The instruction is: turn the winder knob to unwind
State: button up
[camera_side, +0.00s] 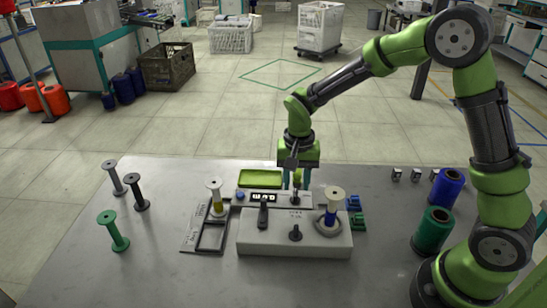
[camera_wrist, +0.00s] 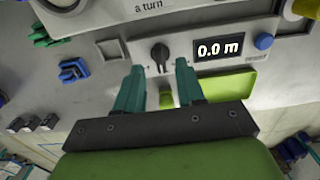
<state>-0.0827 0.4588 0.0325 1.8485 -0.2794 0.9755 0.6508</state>
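A black knob (camera_wrist: 159,55) stands on the pale panel beside a display (camera_wrist: 220,48) reading 0.0 m. My gripper (camera_wrist: 159,67) points down at this knob, its two teal fingers apart on either side of it. I see no finger contact; the gap is hard to judge. In the side view my gripper (camera_side: 296,187) is over the panel behind the grey winder box (camera_side: 260,245).
Blue (camera_side: 447,187) and green (camera_side: 432,230) spools stand right. A green tray (camera_side: 260,178) lies behind the panel. The table's front left is clear.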

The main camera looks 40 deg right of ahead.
aim_at(296, 193)
jog(key=shift+f, duration=1.75)
grip_shut()
